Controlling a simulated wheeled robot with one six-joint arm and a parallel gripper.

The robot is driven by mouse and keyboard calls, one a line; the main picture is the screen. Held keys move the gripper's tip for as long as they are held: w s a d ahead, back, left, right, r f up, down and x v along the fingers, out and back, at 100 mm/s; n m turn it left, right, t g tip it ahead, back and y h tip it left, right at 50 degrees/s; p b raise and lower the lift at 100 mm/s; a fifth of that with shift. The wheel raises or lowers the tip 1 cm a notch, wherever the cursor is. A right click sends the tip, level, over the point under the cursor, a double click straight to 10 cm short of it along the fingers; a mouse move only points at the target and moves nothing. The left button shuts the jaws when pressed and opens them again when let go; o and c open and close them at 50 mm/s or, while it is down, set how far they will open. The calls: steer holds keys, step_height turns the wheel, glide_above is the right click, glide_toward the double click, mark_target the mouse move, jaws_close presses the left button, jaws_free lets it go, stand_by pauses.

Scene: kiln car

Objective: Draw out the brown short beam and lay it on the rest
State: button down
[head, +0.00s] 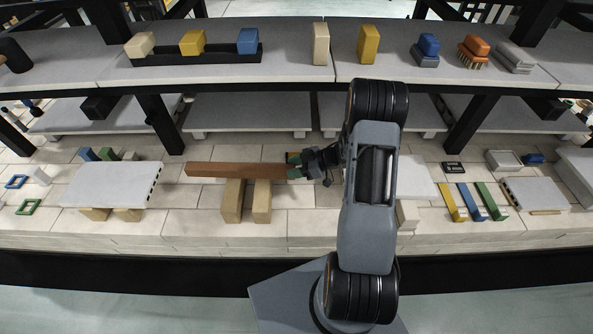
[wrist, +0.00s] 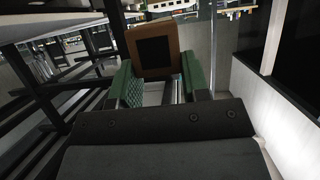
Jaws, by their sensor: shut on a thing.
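The brown short beam (head: 235,170) lies level, left to right, in the head view. My gripper (head: 294,170) is shut on its right end. In the wrist view the beam's end (wrist: 170,60), with a dark square face, sits between the green finger pads of my gripper (wrist: 156,80). The rest appears to be two tan blocks, a left block (head: 232,204) and a right block (head: 262,204), standing side by side under the beam. The beam passes over their tops; I cannot tell whether it touches them.
A pale slab (head: 110,185) on tan supports stands to the left. Yellow (head: 452,202), blue (head: 470,202) and green (head: 491,202) strips lie to the right. An upper shelf (head: 290,72) with coloured blocks spans above. The tiled deck in front of the blocks is clear.

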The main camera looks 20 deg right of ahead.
steer(key=shift+s+d, duration=0.2)
steer(key=shift+d, duration=0.25)
steer(key=shift+s+d+n+g, duration=0.1)
steer(key=shift+d+n+g, duration=0.1)
steer(key=shift+n+g, duration=0.1)
steer(key=shift+f+b, duration=1.2)
steer(key=shift+f, duration=1.85)
stand_by(1.1)
steer(key=c, duration=0.5)
jaws_free()
steer(key=shift+s+f, duration=0.1)
steer(key=shift+f, duration=0.05)
steer(key=shift+p+v, duration=1.6)
steer(key=shift+v, duration=2.4)
